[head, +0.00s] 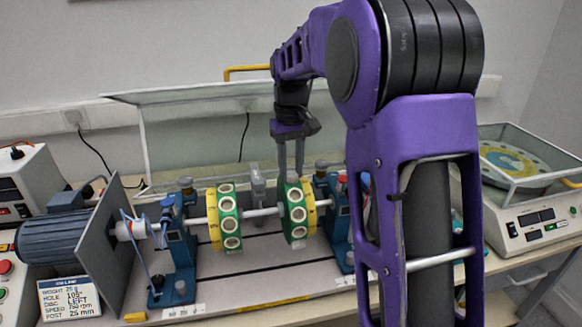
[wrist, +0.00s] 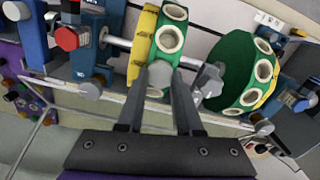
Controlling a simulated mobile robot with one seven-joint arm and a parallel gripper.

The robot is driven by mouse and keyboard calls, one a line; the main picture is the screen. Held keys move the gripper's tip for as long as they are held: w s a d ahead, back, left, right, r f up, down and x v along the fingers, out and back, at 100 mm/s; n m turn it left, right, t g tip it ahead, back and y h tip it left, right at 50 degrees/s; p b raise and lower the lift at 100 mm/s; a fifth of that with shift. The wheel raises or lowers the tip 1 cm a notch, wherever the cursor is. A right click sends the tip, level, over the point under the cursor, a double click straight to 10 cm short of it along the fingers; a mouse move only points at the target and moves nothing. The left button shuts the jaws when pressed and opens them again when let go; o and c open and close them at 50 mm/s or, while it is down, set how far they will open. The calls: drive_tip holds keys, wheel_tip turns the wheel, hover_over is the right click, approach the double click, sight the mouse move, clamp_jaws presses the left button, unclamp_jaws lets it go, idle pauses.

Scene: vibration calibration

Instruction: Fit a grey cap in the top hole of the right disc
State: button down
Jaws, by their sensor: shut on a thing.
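The right disc (head: 297,222), green with a yellow band and white-rimmed holes, sits on the horizontal shaft; in the wrist view it is the disc at left (wrist: 143,50). My gripper (head: 291,172) points down at its top. In the wrist view my gripper (wrist: 165,82) has its fingers shut on a grey cap (wrist: 159,79) at the disc's rim. The cap covers the place of the top hole; whether it is seated or just above cannot be told. The left disc (head: 229,222) stands apart, also seen in the wrist view (wrist: 228,88).
Blue bearing stands (head: 180,248) hold the shaft. A grey knobbed post (head: 257,184) rises between the discs. A motor (head: 52,239) is at left, a balance (head: 520,205) at right. A clear guard stands behind.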

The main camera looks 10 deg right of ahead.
drive_tip(key=shift+c, duration=2.4)
unclamp_jaws()
wheel_tip(320, 180, up, 17)
drive_tip(key=p, duration=0.2)
drive_tip(key=shift+r, duration=0.15)
